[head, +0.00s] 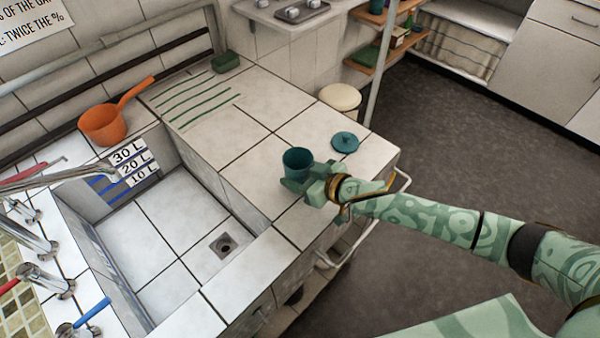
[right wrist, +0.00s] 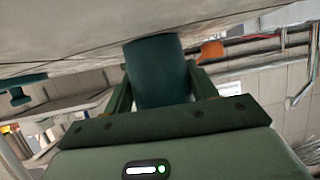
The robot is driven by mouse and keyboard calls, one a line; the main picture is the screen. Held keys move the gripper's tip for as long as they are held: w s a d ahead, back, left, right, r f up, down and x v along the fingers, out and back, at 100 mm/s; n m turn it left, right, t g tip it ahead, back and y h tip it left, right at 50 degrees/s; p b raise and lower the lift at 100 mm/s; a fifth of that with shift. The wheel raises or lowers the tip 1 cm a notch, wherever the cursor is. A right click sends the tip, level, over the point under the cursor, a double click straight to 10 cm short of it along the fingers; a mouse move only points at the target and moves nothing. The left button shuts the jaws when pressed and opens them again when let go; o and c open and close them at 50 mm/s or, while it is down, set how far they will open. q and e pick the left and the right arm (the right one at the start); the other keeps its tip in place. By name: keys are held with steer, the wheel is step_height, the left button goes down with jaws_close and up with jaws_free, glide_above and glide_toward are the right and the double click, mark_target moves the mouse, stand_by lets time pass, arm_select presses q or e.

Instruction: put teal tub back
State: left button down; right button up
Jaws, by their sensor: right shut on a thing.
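The teal tub (head: 298,160) is at the near right part of the tiled counter, upright, with its open top showing. My right gripper (head: 308,185) reaches in from the right and is shut on the tub. In the right wrist view the tub (right wrist: 157,72) sits between the two fingers (right wrist: 158,92). I cannot tell whether its base touches the tiles. A teal lid (head: 344,142) with a knob lies on the counter just behind and right of the tub. My left gripper is not in view.
The sunken tiled basin (head: 170,220) lies left of the tub. An orange dipper (head: 103,125), green stripes (head: 196,102) and a green block (head: 226,61) are farther back. A metal rail (head: 385,205) runs along the counter's right edge, beside a post (head: 382,65).

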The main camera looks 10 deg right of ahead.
steer(key=o, duration=1.1)
steer(key=shift+c, duration=0.2)
steer(key=shift+r, duration=0.15)
steer(key=p+v, duration=0.3)
steer(key=v, duration=0.9)
